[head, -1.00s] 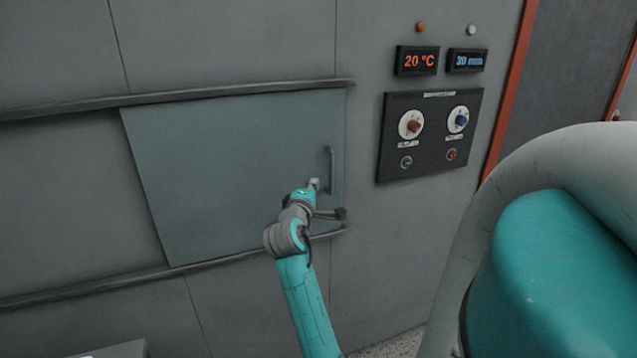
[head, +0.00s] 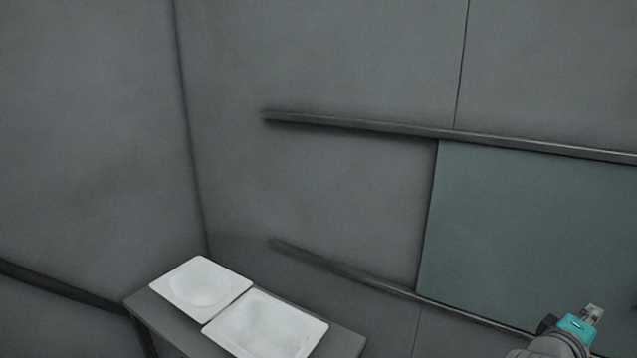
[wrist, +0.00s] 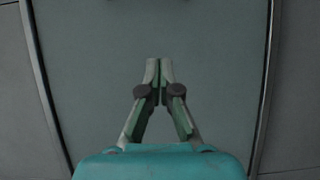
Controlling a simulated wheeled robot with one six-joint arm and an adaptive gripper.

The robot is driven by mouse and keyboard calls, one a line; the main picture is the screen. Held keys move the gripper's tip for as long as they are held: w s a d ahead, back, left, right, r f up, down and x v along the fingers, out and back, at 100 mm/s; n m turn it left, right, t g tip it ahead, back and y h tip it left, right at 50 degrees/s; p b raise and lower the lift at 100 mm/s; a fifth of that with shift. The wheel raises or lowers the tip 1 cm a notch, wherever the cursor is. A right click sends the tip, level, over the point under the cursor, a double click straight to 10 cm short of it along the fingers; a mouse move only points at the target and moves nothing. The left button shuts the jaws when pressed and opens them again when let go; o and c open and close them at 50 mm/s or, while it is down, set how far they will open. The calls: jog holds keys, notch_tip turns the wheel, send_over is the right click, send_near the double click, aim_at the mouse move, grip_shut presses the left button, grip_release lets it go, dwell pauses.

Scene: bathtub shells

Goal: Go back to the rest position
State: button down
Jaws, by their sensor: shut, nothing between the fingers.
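My gripper (wrist: 160,64) is shut and empty in the wrist view, its two fingertips together in front of the grey-green sliding door. In the head view only the end of my arm shows, with the gripper (head: 592,313) at the lower right, in front of the door (head: 535,225). The gripper appears apart from the door, but the exact gap cannot be told. The door sits between an upper rail (head: 390,130) and a lower rail (head: 350,275). Its handle is out of the head view; a small dark piece shows at the top edge of the wrist view.
At the lower left a grey table (head: 172,328) bears two white shallow shells, one at the left (head: 200,284) and one at the right (head: 265,328). A dark rail (head: 60,288) runs along the left wall. The wall between the shells and the door is bare.

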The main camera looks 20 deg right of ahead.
jog(key=w+a+f+n+t+y, duration=0.3)
jog(key=a+f+t+y, duration=0.45)
jog(key=a+f, duration=1.1)
jog(key=s+a+f+t+y, duration=0.2)
jog(key=s+a, duration=0.1)
jog(key=a, duration=0.5)
jog(key=s+a+f+t+y, duration=0.2)
jog(key=s+a+y, duration=0.15)
jog(key=a, duration=0.45)
jog(key=s+a+r+m+y, duration=0.1)
jog(key=s+a+m+y, duration=0.1)
jog(key=s+a, duration=0.3)
jog(key=s+a+r+m+y, duration=0.1)
jog(key=s+a, duration=0.4)
jog(key=s, duration=0.8)
jog(key=shift+a+m+y, duration=0.35)
jog(key=shift+m+y, duration=0.45)
jog(key=shift+r+t, duration=0.1)
jog(key=shift+t, duration=0.15)
